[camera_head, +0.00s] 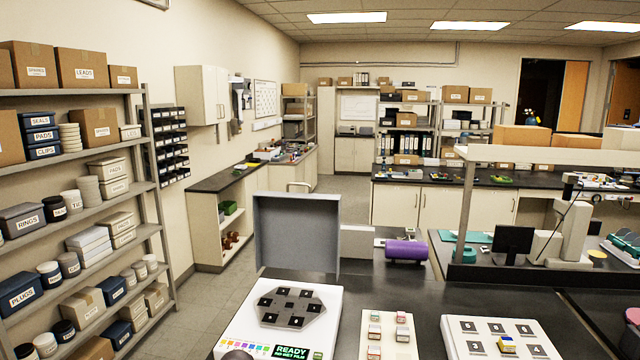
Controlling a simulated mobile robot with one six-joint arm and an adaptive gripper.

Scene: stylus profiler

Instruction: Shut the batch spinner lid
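The batch spinner (325,325) is a white box at the front of the dark bench. Its top carries a grey hexagonal plate (292,305) with several dark square pads. A label reading READY and a strip of coloured squares show at its front. The grey square lid (296,234) stands open, upright at the back of the spinner, with its inner face towards me. My gripper cannot be made out. A small dark grey rounded shape at the bottom edge, in front of the spinner, is too cut off to identify.
A white tray with small coloured blocks (390,340) and a numbered white tray (500,342) lie right of the spinner. A purple roll (405,250) lies behind them, with a dark monitor (512,241) further right. Shelves (90,165) line the left wall. The space above the spinner's plate looks clear.

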